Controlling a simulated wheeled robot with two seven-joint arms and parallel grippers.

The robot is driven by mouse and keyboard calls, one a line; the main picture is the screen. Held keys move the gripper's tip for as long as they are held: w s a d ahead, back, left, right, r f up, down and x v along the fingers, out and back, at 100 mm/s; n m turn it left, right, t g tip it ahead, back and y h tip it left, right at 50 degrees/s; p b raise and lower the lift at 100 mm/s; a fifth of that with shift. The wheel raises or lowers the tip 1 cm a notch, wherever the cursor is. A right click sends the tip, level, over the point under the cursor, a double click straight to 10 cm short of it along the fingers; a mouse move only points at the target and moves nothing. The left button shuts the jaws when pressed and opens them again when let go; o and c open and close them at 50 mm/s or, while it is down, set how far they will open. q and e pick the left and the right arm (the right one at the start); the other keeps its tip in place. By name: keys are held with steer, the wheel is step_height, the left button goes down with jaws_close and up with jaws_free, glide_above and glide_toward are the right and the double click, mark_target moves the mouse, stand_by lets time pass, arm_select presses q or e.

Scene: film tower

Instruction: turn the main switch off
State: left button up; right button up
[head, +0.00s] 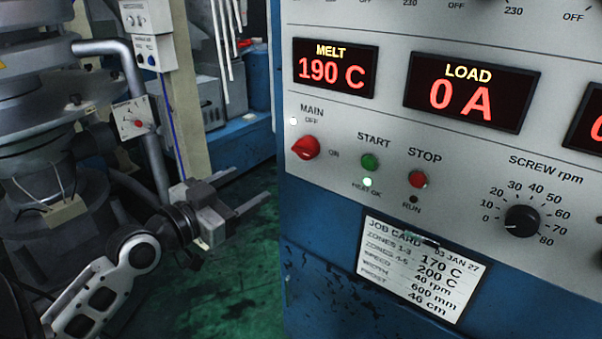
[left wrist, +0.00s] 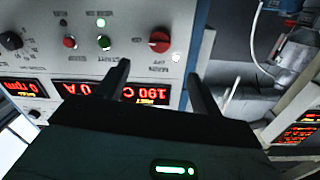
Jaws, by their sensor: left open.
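The main switch (head: 306,147) is a red knob on the grey control panel, under the label MAIN. OFF is printed above it and ON to its right. Its grip looks turned sideways, toward ON, but its exact angle is hard to tell. My left gripper (head: 252,186) is open and empty, left of the panel and lower than the knob, apart from it. In the left wrist view, where the panel appears upside down, the red knob (left wrist: 159,41) shows beyond and between the two open fingers (left wrist: 161,78). My right gripper is not in view.
Close to the knob are a green START button (head: 370,161), a red STOP button (head: 418,179) and a black screw speed knob (head: 522,221). A white lamp (head: 293,121) is lit by MAIN. Displays read 190 C (head: 334,70) and 0 A. Machinery stands left.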

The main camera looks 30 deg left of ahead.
mark_target(300, 152)
arm_select(q)
steer(key=w+p, duration=0.1)
steer(key=w, duration=0.4)
steer(key=w+d+p, duration=0.1)
steer(key=w, duration=1)
steer(key=shift+d+r+p, duration=0.35)
steer(key=shift+d+p, duration=0.05)
steer(key=shift+s, duration=0.1)
steer(key=c, duration=1)
